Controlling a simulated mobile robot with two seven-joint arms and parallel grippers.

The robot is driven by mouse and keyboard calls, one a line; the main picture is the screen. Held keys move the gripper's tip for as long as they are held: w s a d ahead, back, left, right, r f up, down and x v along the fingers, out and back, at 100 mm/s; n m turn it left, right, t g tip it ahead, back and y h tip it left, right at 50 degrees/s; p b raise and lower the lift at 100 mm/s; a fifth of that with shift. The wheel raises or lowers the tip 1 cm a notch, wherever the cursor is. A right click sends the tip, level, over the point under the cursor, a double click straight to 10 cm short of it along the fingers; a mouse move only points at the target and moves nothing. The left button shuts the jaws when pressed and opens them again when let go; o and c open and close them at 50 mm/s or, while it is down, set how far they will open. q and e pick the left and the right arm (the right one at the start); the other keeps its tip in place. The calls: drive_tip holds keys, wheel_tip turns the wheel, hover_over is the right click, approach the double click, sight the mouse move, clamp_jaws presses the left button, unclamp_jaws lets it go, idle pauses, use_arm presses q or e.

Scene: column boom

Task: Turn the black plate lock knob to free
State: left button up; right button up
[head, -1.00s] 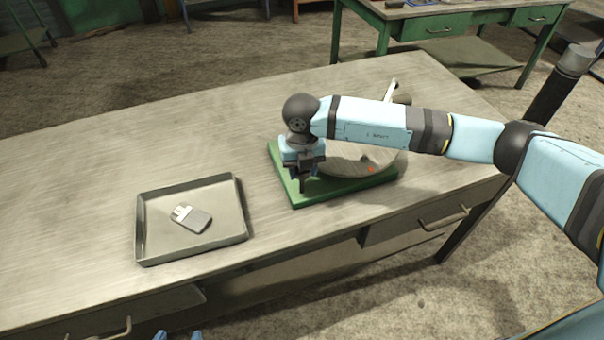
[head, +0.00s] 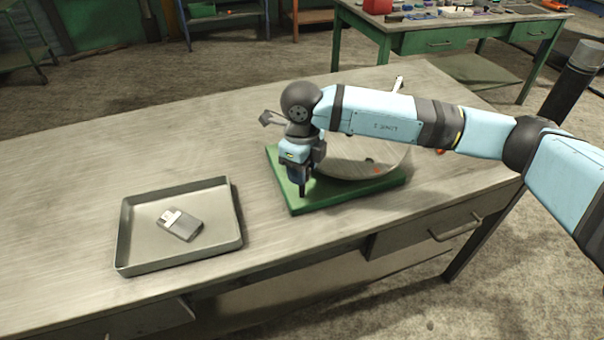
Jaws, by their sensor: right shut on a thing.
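The device has a green base plate (head: 340,193) on the workbench, with a round grey disc (head: 355,165) on it. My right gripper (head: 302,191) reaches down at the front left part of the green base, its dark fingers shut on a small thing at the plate. This is where the black plate lock knob appears to be; the fingers and wrist hide it, so its angle cannot be read. My right arm covers much of the disc. My left gripper is not in view.
A grey metal tray (head: 127,245) with a small grey and white tag-like piece (head: 180,224) lies left of the device. A dark bracket-like piece (head: 271,119) shows behind my right wrist. The bench top (head: 90,160) is otherwise clear. A green bench (head: 414,42) stands behind.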

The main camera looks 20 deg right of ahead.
use_arm(q)
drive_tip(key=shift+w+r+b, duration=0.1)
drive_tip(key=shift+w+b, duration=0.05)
drive_tip(key=shift+b, duration=0.15)
use_arm(e)
drive_tip(key=shift+n, duration=0.5)
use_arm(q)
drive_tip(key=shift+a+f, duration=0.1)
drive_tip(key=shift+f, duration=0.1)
use_arm(e)
drive_tip(key=o, duration=0.9)
drive_tip(key=shift+r, duration=0.3)
wheel_tip(320, 180, up, 13)
drive_tip(key=shift+r, duration=0.15)
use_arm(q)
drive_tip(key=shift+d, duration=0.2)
